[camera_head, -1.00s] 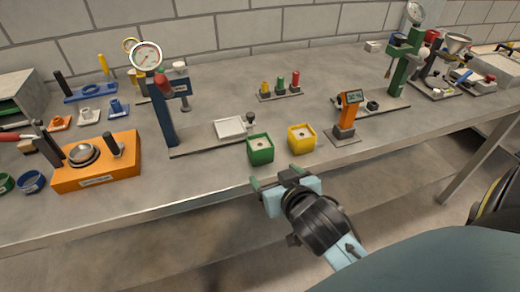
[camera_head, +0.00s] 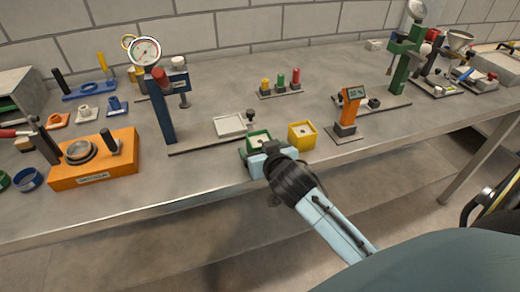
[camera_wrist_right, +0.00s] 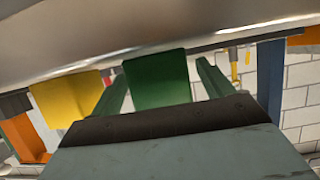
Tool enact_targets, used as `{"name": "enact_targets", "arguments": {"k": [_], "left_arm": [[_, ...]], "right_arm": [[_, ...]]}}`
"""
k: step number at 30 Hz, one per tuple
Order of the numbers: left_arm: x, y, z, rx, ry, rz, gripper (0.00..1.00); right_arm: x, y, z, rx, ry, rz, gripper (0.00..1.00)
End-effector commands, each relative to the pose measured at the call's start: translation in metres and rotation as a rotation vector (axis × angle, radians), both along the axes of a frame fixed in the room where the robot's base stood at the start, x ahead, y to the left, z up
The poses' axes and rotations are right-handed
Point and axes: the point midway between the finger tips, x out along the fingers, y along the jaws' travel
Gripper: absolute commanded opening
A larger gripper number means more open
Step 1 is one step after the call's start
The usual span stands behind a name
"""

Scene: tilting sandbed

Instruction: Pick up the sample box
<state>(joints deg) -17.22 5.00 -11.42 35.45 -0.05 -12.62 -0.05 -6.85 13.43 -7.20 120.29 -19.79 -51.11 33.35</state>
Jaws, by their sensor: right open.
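Two small open-topped boxes stand near the front edge of the bench: a green box (camera_head: 258,136) and a yellow box (camera_head: 302,134) to its right. The pictures do not tell which is the sample box. My right gripper (camera_head: 264,148) is open at the front of the green box and hides its lower front. In the right wrist view, the green box (camera_wrist_right: 157,80) sits between the two green fingers of the gripper (camera_wrist_right: 163,85), with a gap visible on each side. The yellow box (camera_wrist_right: 68,99) is just outside the left finger there. My left gripper is not in view.
A white square tray (camera_head: 231,126) lies behind the green box on a dark base plate. A blue gauge stand (camera_head: 163,112) rises to the left, beside an orange block (camera_head: 95,167). An orange-topped meter (camera_head: 347,112) stands right of the yellow box.

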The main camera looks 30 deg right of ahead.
Motion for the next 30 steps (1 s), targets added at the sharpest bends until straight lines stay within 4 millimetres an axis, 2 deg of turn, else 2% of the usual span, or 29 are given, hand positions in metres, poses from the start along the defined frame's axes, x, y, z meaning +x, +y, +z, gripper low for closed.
{"name": "enact_targets", "arguments": {"k": [4, 11, 24, 30], "left_arm": [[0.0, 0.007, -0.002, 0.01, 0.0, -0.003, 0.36], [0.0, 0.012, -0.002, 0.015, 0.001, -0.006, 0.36], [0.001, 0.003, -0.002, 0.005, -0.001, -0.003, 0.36], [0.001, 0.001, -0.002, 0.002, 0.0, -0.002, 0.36]], "right_arm": [[0.012, -0.003, -0.005, 0.0, -0.001, 0.0, 0.8], [0.013, -0.003, -0.005, 0.001, 0.0, 0.001, 0.8], [0.013, -0.003, -0.004, 0.001, -0.002, 0.001, 0.25], [0.013, -0.003, -0.004, 0.001, -0.002, 0.001, 0.25]]}}
